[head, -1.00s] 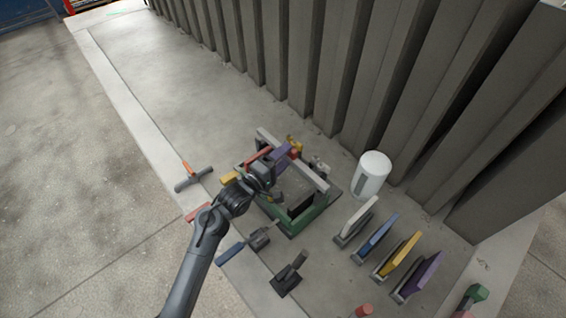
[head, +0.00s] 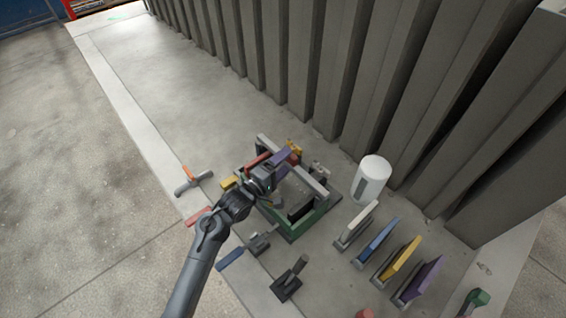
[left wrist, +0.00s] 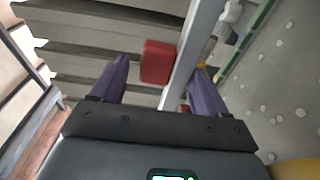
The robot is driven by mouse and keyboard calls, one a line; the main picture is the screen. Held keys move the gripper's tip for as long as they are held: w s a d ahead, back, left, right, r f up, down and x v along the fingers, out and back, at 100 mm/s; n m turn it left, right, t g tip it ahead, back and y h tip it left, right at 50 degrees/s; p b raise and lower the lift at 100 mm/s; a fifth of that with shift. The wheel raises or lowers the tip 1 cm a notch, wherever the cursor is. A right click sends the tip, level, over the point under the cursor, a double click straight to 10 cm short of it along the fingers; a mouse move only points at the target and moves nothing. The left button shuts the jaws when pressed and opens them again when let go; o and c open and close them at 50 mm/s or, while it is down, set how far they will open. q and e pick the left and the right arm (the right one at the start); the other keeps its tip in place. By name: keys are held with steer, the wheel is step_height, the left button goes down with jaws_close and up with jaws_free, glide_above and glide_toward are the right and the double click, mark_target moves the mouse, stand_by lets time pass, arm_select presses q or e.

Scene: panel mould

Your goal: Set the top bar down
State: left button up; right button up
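The light grey top bar (head: 318,186) lies lengthwise across the top of the green mould frame (head: 302,226). I cannot tell whether it rests fully on the frame. My left gripper (head: 276,163) is over the far part of the bar, and its arm hides part of the mould. In the left wrist view, the bar (left wrist: 194,55) runs between the two purple fingers (left wrist: 163,80). A red block (left wrist: 158,62) beside the bar also lies between them. A gap shows between the left finger and the red block, so the fingers look open. My right gripper is not in view.
A white cylinder (head: 372,180) stands right of the mould. Several coloured panels on stands, including a yellow one (head: 402,262), stand in front of it. A T-shaped tool (head: 192,183) and a dark trowel-like tool (head: 289,282) lie nearby. Ribbed grey wall panels (head: 320,60) rise behind. The slab's far left is clear.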

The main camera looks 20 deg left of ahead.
arm_select(q)
steer(key=shift+s+a+f, duration=0.1)
steer(key=shift+a+f, duration=0.05)
steer(key=shift+f, duration=0.6)
steer(key=shift+r, duration=0.45)
steer(key=r+v, duration=0.1)
steer(key=v, duration=1)
steer(key=shift+s+p, duration=0.4)
steer(key=shift+p, duration=0.05)
steer(key=shift+r, duration=0.15)
